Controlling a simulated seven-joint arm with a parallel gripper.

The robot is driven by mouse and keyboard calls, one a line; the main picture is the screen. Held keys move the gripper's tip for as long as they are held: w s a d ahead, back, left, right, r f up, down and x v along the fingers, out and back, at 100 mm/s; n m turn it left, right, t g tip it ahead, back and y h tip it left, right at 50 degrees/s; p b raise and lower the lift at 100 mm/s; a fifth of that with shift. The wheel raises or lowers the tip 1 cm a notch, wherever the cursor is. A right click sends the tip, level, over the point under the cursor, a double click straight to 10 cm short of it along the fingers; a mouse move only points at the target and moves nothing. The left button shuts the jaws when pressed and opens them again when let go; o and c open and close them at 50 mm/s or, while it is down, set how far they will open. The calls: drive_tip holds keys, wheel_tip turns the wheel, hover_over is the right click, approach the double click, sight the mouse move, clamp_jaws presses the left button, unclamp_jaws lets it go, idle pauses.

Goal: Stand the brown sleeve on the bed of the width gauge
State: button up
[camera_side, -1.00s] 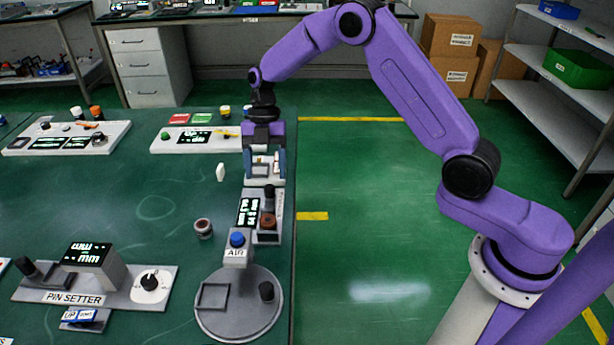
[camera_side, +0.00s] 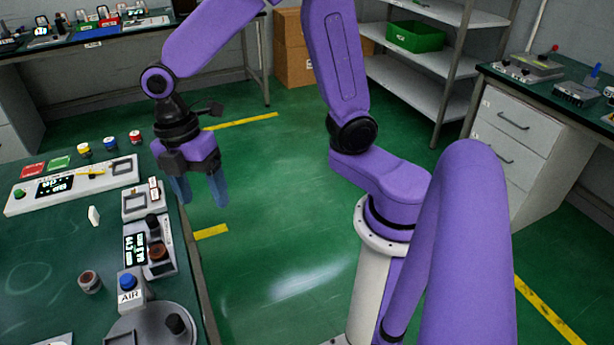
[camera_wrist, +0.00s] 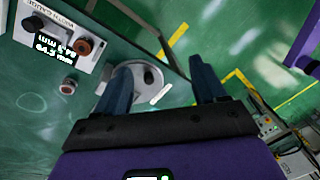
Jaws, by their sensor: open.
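The width gauge (camera_side: 150,245) stands near the table's right edge, with a lit display and a black knob. It also shows at the upper left of the wrist view (camera_wrist: 58,36). A brown round piece, seemingly the brown sleeve (camera_side: 158,252), stands upright on the gauge; it also shows in the wrist view (camera_wrist: 83,47). My gripper (camera_side: 202,202) is open and empty, with blue fingers pointing down. It is raised, apart from the gauge and sleeve, and appears beyond the table edge in the side view. Its fingers also show in the wrist view (camera_wrist: 160,70).
A small grey-and-brown cylinder (camera_side: 90,282) stands on the table left of the gauge. The AIR station (camera_side: 150,325) with a round grey base is in front. A white labelled block (camera_side: 142,200) and a long white panel (camera_side: 70,186) lie behind. A white tag (camera_side: 94,215) stands nearby.

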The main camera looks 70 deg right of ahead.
drive_tip(key=s+d+m+t, duration=0.1)
drive_tip(key=s+d+m, duration=0.2)
drive_tip(key=s, duration=0.5)
drive_tip(key=s+d+m+t, duration=0.1)
drive_tip(key=s+d+m, duration=0.2)
drive_tip(key=s+d, duration=0.2)
drive_tip(key=s, duration=0.3)
drive_tip(key=shift+s+d+r, duration=0.25)
drive_tip(key=shift+d+r, duration=0.1)
drive_tip(key=shift+r, duration=0.05)
